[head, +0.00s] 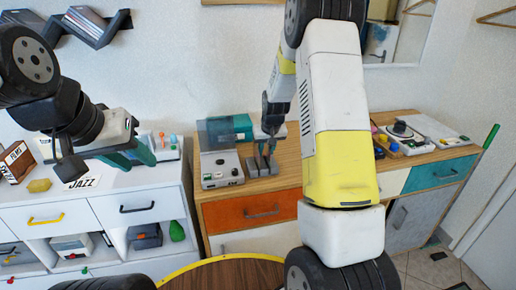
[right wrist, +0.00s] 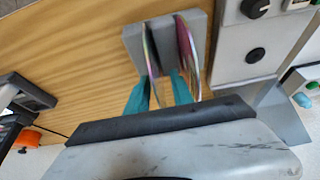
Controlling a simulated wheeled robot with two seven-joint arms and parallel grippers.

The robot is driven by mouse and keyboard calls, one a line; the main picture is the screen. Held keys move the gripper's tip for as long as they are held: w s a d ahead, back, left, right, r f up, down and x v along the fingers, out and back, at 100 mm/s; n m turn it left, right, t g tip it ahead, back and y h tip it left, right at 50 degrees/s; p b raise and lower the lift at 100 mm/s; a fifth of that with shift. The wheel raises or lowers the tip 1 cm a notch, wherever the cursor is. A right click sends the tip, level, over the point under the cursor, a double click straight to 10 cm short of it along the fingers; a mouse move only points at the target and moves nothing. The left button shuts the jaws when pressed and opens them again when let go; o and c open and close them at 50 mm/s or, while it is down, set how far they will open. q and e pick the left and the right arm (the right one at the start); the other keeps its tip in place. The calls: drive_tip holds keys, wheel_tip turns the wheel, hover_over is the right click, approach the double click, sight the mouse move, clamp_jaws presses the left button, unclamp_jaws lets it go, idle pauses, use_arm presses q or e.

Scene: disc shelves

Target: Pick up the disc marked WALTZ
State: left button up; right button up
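A grey slotted rack (right wrist: 132,42) stands on the wooden cabinet top, with two thin discs on edge in it. The left disc (right wrist: 150,50) and the right disc (right wrist: 186,50) show nearly edge-on in the right wrist view, and I cannot read WALTZ on either. My right gripper (right wrist: 160,92) has its teal fingers apart, one on each side of the left disc; I see no clear contact. In the head view it is at the rack (head: 262,170), small and partly hidden. My left gripper (head: 136,156) is over the white cabinet, away from the rack; its finger gap is unclear.
A grey player (head: 220,160) stands just left of the rack. A JAZZ card (head: 82,182) and a yellow block (head: 39,185) are on the white cabinet (head: 150,182). A wall shelf (head: 90,25) holds discs. My right arm blocks the middle of the head view.

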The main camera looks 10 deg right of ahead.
clamp_jaws()
